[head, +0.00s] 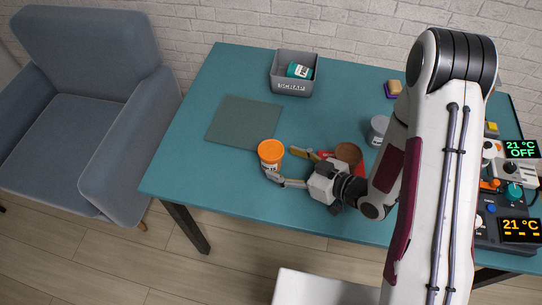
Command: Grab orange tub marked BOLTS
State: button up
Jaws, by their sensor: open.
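An orange-lidded tub (270,154) stands upright on the teal table, near its front left part. Its lower side is whitish, and any lettering on it is too small to read. My gripper (284,166) is open, with its two fingers reaching left toward the tub. One finger lies in front of the tub's lower part and the other is to its right, behind. I cannot tell whether either finger touches it.
A grey bin (292,88) holding a teal-labelled container (299,71) stands at the back. A dark green mat (243,121) lies behind the tub. A brown bowl (348,153) and a grey tub (378,130) stand to the right. Control devices (510,205) fill the right end.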

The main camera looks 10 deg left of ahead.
aim_at(280, 160)
jog(key=shift+x, duration=2.05)
jog(key=shift+r, duration=0.1)
jog(key=c, duration=1.7)
jog(key=shift+o, duration=0.2)
jog(key=shift+r, duration=0.15)
jog(key=shift+r, duration=4.85)
